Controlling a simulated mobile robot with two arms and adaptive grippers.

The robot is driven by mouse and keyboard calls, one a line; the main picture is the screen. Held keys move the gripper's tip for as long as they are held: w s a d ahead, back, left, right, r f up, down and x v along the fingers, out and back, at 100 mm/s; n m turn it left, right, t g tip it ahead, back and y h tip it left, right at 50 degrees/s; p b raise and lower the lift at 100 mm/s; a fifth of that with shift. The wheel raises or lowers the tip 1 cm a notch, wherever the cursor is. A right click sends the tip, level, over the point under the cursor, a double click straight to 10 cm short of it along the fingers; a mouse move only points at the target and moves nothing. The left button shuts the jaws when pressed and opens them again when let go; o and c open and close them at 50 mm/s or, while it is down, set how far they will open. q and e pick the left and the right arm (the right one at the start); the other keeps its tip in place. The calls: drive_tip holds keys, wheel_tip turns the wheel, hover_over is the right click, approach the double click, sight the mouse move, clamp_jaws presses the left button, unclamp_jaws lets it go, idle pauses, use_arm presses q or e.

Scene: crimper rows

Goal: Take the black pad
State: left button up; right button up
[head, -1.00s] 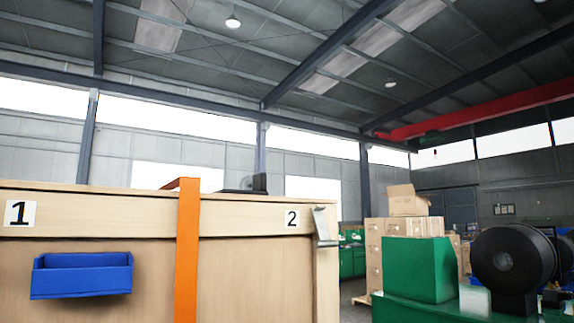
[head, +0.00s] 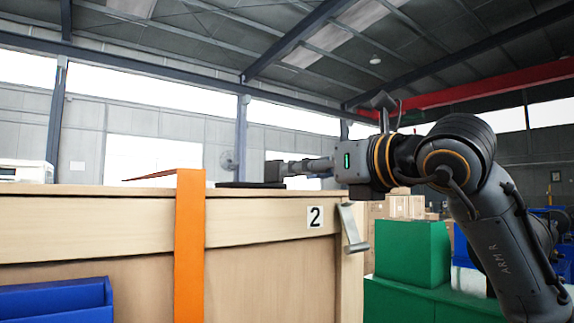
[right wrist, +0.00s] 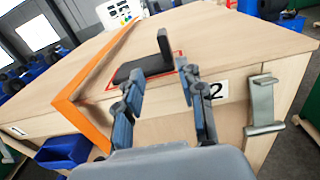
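The black pad (head: 238,185) lies on top of the wooden bench near its number 2 end. It has a flat base and an upright block (head: 273,171) at its right end. In the right wrist view the black pad (right wrist: 146,66) sits inside a red outline, its upright part rising at the right. My right gripper (head: 296,168) reaches in from the right, level with the upright part. In the right wrist view its two fingers (right wrist: 158,82) are apart, with nothing between them, and point toward the pad. I cannot tell if they touch it. My left gripper is not in view.
The wooden bench (head: 262,225) has an orange strip (head: 190,245) left of the pad. A blue bin (head: 58,300) hangs on its front and a grey metal bracket (head: 352,228) at its right end. Green boxes (head: 412,252) stand right. The bench top around the pad looks clear.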

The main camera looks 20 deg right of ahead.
sight(278, 166)
drive_tip(key=w+p, duration=0.1)
drive_tip(key=w, duration=0.1)
drive_tip(key=w+a+r+p, duration=0.1)
drive_tip(key=w, duration=0.1)
drive_tip(key=w+p, duration=0.1)
drive_tip(key=w, duration=0.1)
drive_tip(key=shift+a+r+p, duration=0.15)
drive_tip(key=shift+a+p, duration=0.15)
drive_tip(key=shift+p, duration=0.05)
drive_tip(key=shift+w, duration=0.4)
drive_tip(key=shift+w+a, duration=0.3)
drive_tip(key=shift+w, duration=0.35)
drive_tip(key=shift+w+a+p, duration=0.2)
drive_tip(key=shift+w+p, duration=0.15)
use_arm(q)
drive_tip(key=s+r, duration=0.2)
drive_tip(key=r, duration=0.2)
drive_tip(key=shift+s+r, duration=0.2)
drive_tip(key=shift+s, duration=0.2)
use_arm(e)
drive_tip(key=shift+s, duration=0.1)
